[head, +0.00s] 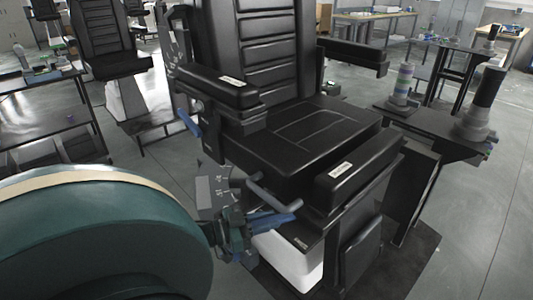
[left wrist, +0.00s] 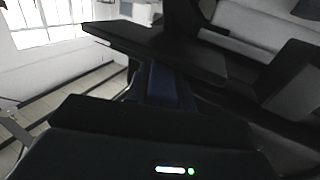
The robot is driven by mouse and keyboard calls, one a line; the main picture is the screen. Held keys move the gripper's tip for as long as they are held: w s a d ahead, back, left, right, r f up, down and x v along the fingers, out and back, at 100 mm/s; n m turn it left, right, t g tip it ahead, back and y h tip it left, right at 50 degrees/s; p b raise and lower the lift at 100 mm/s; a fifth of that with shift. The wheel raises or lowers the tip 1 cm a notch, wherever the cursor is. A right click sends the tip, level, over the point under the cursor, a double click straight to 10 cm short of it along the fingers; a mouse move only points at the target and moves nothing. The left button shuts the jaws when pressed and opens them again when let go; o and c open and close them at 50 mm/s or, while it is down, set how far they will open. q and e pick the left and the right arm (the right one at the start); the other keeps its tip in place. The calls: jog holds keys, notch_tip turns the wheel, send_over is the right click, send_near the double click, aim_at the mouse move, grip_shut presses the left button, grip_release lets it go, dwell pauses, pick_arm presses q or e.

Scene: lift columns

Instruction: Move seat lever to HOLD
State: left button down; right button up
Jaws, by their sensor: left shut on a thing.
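A black padded seat (head: 315,135) fills the middle of the head view. A grey plate with small markings (head: 213,187) is at its lower left side. A blue lever (head: 272,219) sticks out beside the seat base, with a grey-blue handle (head: 272,194) just above it. My left gripper (head: 240,232) is at the inner end of the blue lever and is shut on it. In the left wrist view, a dark blue lever part (left wrist: 160,85) lies between the dark jaws. The lettering on the plate is too small to read. My right gripper is out of view.
Another blue handle (head: 187,123) hangs below the left armrest (head: 215,88). A dark side console with a joystick (head: 480,105) stands right of the seat. A second seat (head: 112,45) and a shelf table (head: 45,110) are at the left. Grey floor (head: 500,225) is clear at right.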

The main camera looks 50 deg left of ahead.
pick_arm(q)
jog(key=c, duration=1.5)
grip_release()
jog(key=o, duration=0.3)
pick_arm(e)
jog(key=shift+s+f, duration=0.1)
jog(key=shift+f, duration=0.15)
pick_arm(q)
jog(key=p+v, duration=0.1)
jog(key=v, duration=1.2)
jog(key=shift+a, duration=0.1)
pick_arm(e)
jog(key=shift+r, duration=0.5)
